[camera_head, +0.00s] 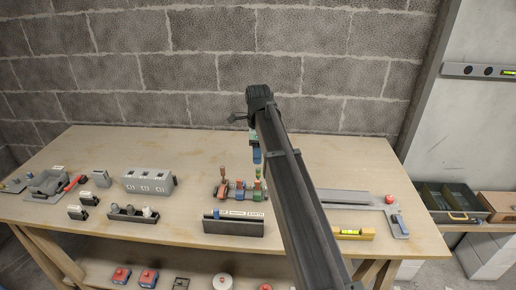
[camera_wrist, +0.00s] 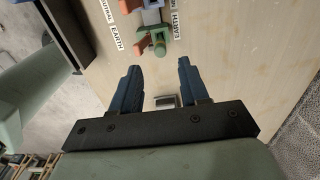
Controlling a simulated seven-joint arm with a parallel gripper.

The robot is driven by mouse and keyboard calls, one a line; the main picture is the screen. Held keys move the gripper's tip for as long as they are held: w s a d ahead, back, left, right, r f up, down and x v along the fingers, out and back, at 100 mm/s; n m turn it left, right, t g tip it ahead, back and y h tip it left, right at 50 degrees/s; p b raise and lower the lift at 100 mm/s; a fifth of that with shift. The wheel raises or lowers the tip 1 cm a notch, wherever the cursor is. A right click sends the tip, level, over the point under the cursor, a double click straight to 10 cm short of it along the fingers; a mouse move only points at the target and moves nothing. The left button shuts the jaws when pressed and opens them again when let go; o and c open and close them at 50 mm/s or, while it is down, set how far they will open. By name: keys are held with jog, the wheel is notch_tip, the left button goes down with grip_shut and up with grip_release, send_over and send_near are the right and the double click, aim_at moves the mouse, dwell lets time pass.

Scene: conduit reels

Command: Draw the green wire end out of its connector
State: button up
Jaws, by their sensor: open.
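The green wire end (camera_head: 257,186) stands at the right end of a small connector row on the bench, beside a blue and a red-brown one. In the head view my gripper (camera_head: 256,156) hangs above the connector row, apart from the green wire end. My arm hides part of the bench to the right.
A dark labelled rail (camera_head: 233,228) stands in front of the connectors. A grey socket box (camera_head: 147,182) and a dark tray (camera_head: 133,213) are at the left. A yellow level (camera_head: 353,233) and a grey plate with a red button (camera_head: 389,199) lie at the right.

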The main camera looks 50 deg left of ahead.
aim_at(258, 169)
jog(key=shift+f, duration=3.3)
jog(key=shift+c, duration=0.2)
grip_shut()
jog(key=shift+r, duration=1)
jog(key=shift+r, duration=3.5)
